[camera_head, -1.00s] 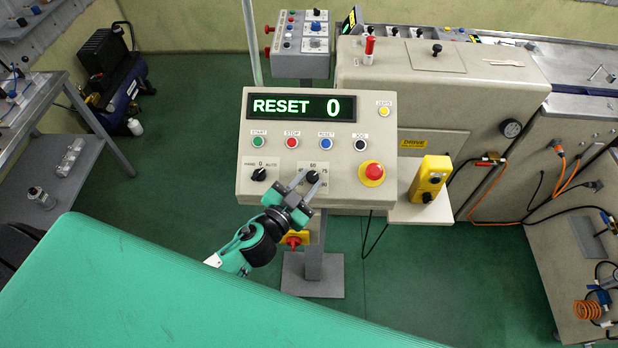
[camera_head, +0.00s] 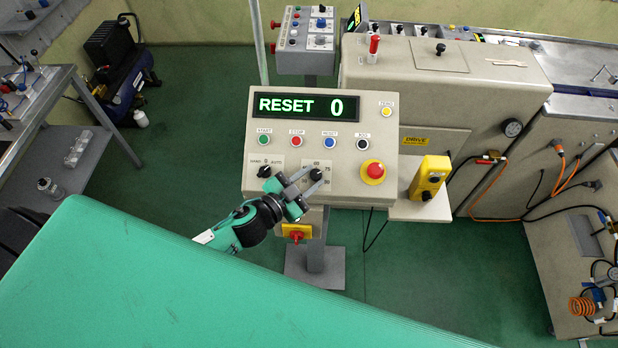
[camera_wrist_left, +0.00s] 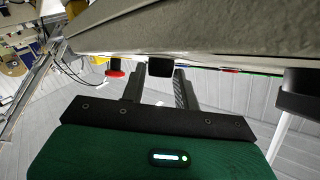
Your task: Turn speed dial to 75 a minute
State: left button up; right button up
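The speed dial (camera_head: 316,174) is a small black knob at the lower middle of the beige control panel (camera_head: 345,190), with printed numbers around it, 60 above and 75 to its upper right. Its pointer is too small to read. My left gripper (camera_head: 318,175) reaches up from the lower left, with its fingertips apart on either side of the dial. In the left wrist view a black knob (camera_wrist_left: 160,69) shows between the two fingers (camera_wrist_left: 162,76); firm contact cannot be made out. My right gripper is out of view.
The panel's display (camera_head: 305,106) reads RESET 0. The HAND/AUTO knob (camera_head: 264,171) is close left of my gripper. A red emergency button (camera_head: 373,172) is to the right. A yellow-and-red switch (camera_head: 297,233) is below. A green surface (camera_head: 200,290) fills the foreground.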

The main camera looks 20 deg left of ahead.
pick_arm(q)
jog(key=o, duration=0.3)
jog(key=shift+s, duration=0.1)
jog(key=shift+s+a, duration=0.15)
jog(key=shift+s, duration=0.1)
jog(key=b+v, duration=0.6)
jog(key=v, duration=0.7)
